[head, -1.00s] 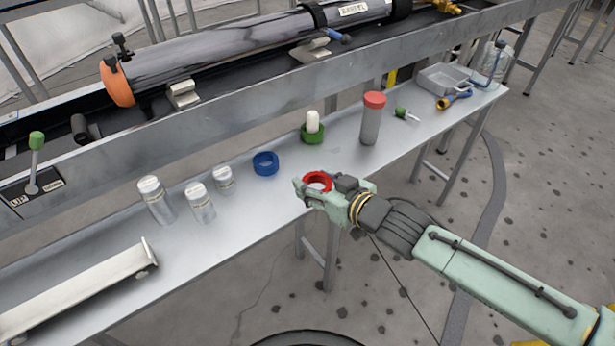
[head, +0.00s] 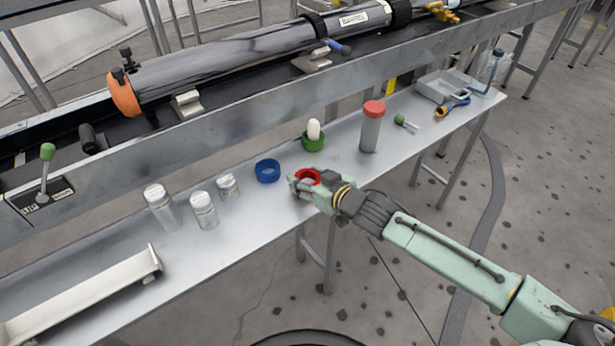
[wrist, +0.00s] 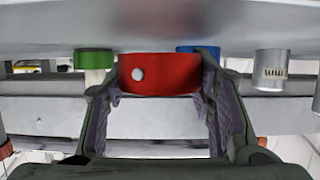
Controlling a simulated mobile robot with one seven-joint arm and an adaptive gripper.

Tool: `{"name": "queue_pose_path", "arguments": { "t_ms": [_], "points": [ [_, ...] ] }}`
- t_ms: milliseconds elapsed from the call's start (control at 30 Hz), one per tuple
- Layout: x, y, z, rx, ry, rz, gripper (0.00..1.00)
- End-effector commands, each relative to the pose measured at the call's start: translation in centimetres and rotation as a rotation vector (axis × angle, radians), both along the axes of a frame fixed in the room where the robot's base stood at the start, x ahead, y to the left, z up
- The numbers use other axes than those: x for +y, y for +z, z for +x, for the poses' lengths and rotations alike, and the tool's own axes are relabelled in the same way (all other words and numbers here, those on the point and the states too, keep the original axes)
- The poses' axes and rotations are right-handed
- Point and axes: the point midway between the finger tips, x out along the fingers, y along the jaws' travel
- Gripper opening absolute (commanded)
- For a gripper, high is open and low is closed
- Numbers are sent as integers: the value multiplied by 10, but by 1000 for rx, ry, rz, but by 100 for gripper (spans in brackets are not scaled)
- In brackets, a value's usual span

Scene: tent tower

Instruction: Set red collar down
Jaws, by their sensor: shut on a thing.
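The red collar (head: 308,176) is a short ring. My gripper (head: 301,185) is shut on it, over the front part of the steel bench (head: 243,208). In the wrist view, which appears upside down, the collar (wrist: 170,75) sits between the two fingers, with a pale round spot on its side. Its edge is close to the bench surface (wrist: 160,30); I cannot tell for sure whether it touches. The collar looks level there. My fingers hide part of it in the head view.
A blue collar (head: 268,171) lies to the left, and a green collar with a white plug (head: 313,137) stands behind. A red-capped cylinder (head: 372,127) stands to the right. Bare bench surrounds the gripper.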

Motion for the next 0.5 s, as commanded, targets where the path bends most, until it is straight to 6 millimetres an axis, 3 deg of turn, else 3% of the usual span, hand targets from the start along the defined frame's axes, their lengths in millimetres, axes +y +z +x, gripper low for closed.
{"name": "queue_pose_path", "arguments": {
  "t_ms": [500],
  "points": [
    [0, -13, 0, 3, 0, -1, 21]
  ]
}}
